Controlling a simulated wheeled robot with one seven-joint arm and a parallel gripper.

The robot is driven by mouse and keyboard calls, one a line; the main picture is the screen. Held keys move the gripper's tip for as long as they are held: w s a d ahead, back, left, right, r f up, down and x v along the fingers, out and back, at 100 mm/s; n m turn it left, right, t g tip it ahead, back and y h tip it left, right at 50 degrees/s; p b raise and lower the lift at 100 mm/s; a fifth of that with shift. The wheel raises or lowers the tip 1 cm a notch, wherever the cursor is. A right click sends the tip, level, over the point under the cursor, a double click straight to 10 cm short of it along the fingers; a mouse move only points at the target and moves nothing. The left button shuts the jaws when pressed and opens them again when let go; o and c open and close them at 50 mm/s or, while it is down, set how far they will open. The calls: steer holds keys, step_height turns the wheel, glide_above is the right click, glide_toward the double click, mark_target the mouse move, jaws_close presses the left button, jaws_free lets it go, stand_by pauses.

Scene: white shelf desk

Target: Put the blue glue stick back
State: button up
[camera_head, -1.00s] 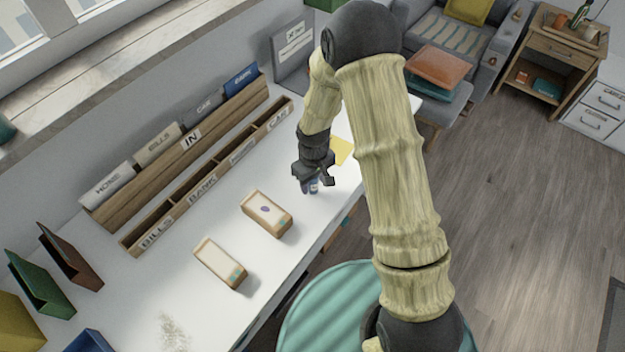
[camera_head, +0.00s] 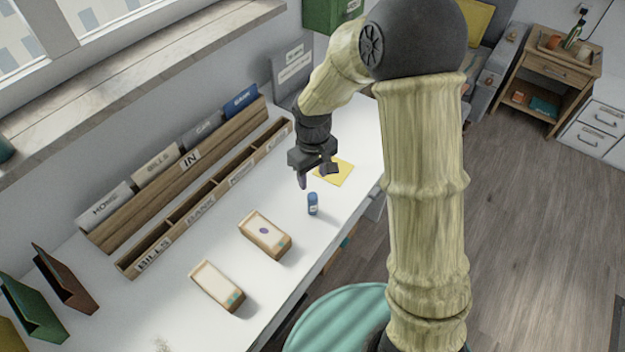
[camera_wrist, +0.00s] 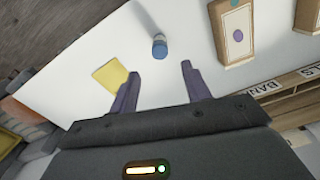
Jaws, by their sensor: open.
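The blue glue stick (camera_head: 312,204) stands upright on the white desk (camera_head: 338,222), to the right of the wooden boxes. It also shows in the wrist view (camera_wrist: 159,46), beyond the fingertips and between their lines. My gripper (camera_head: 316,180) is open and empty, above the desk and a little behind the glue stick, apart from it. In the wrist view, the two dark purple fingers (camera_wrist: 159,72) are spread with nothing between them.
A yellow paper (camera_head: 334,171) lies beside the gripper. Two shallow wooden boxes (camera_head: 265,235) (camera_head: 217,287) lie to the left. A labelled wooden compartment organizer (camera_head: 205,200) and a file rack (camera_head: 180,175) stand along the back. The desk's front edge is close to the glue stick.

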stand_by(0.6)
steer(key=s+d+r+m+t, duration=0.2)
steer(key=s+d+r+m, duration=0.5)
steer(key=s+d, duration=0.5)
steer(key=shift+s+d+r+t, duration=0.15)
steer(key=shift+d+t, duration=0.15)
steer(key=shift+d, duration=0.45)
steer(key=shift+c, duration=0.5)
